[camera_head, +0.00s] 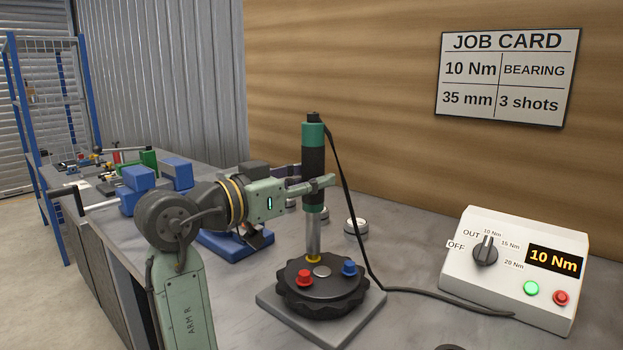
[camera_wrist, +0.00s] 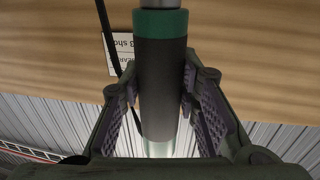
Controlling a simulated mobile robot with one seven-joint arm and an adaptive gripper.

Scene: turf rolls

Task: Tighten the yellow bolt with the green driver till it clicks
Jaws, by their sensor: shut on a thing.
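The green driver (camera_head: 314,150) stands upright, with a black grip, green bands and a cable from its top. My gripper (camera_head: 318,184) is shut on its body, and the wrist view shows the driver (camera_wrist: 160,85) between the fingers (camera_wrist: 164,115). The driver's metal shaft ends at the yellow bolt (camera_head: 313,260) on the back of a round black part (camera_head: 325,300). The shaft hides most of the bolt, so I cannot tell how deep it sits. A red bolt (camera_head: 304,278) and a blue bolt (camera_head: 349,269) stand on the same part.
The part rests on a grey square plate (camera_head: 275,304). A white control box (camera_head: 470,250) at right shows "10 Nm", with a bright green lamp (camera_head: 531,288) and a knob (camera_head: 485,251). The driver's cable runs across the bench. The job card (camera_head: 506,78) hangs behind.

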